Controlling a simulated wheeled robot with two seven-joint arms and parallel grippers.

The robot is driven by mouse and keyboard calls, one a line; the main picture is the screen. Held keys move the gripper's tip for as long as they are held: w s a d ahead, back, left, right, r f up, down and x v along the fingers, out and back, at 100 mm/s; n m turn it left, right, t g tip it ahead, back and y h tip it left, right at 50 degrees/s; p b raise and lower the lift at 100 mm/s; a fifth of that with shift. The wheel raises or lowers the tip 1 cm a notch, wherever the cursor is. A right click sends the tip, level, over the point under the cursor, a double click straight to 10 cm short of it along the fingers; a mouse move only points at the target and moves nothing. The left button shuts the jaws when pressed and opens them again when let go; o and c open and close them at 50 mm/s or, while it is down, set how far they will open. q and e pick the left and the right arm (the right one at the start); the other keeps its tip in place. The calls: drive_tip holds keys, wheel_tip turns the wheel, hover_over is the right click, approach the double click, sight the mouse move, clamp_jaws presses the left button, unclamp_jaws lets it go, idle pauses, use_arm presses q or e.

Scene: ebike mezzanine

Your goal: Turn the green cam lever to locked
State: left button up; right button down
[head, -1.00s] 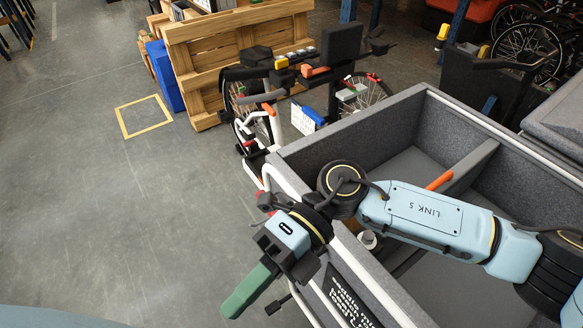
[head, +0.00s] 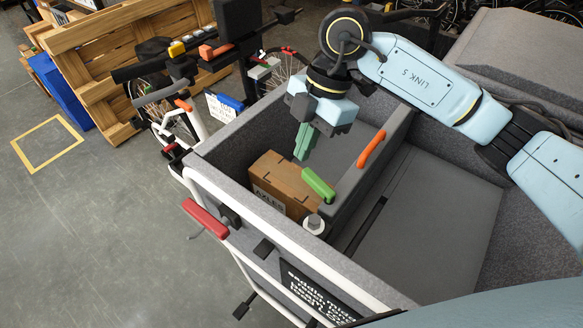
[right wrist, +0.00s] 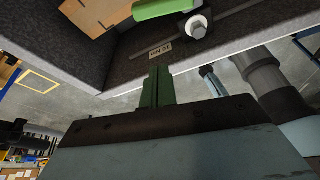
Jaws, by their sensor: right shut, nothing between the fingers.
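The green cam lever (head: 318,184) is inside the grey cargo box, near the left wall and just right of a cardboard box. In the right wrist view the green lever (right wrist: 163,8) lies at the top edge, partly cut off, beside a round silver-and-dark knob (right wrist: 196,27). My right gripper (head: 304,155) points down over the box, its green fingers together and empty, up and left of the lever in the head view. The fingers also show in the right wrist view (right wrist: 158,82), apart from the lever. My left gripper is out of view.
The cargo box's front rim (head: 272,222) is close. An orange lever (head: 371,148) sits on the divider, and a red lever (head: 205,218) juts outside the front wall. The cardboard box (head: 284,184) stands beside the green lever. The right compartment floor (head: 425,215) is largely clear.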

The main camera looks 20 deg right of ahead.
sight(303, 178)
wheel_tip(303, 178, down, 9)
drive_tip(key=shift+f, duration=0.2)
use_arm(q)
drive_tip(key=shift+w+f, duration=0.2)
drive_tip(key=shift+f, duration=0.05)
use_arm(e)
drive_tip(key=shift+w+d, duration=0.2)
drive_tip(key=shift+d, duration=0.15)
